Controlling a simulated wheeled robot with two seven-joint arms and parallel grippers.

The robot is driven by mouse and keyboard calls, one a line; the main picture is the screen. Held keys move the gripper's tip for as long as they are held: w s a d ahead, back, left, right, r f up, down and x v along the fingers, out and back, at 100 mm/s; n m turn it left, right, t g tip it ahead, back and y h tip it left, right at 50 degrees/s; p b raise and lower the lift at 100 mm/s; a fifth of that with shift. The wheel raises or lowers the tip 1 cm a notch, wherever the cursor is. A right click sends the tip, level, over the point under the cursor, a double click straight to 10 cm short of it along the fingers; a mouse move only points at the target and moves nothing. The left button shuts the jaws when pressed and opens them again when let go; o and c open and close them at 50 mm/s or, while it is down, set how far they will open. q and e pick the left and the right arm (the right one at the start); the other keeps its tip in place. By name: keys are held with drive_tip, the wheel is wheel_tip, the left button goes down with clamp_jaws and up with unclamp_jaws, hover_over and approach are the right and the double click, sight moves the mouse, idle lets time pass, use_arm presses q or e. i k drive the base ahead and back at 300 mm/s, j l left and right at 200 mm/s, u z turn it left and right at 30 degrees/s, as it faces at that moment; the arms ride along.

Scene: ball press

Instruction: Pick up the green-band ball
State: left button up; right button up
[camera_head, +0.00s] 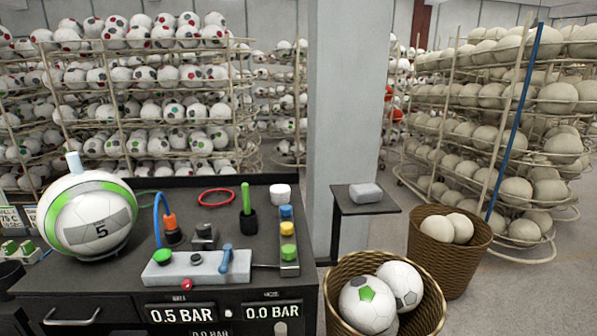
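The green-band ball (88,214) is white with a broad green band and a dark grey panel marked "5". It sits at the left end of the dark worktop (225,187), beside the press controls. A small pale blue piece (74,161) shows at the top of the ball; I cannot tell whether it touches it. Neither of my grippers shows in the head view.
A white control block (195,268) with buttons and a blue lever, an orange-and-blue hose fitting (171,225) and a red ring (216,197) are right of the ball. Wicker baskets (433,312) (480,245) hold balls. Ball racks stand behind.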

sight(86, 214)
drive_tip(key=u, duration=1.3)
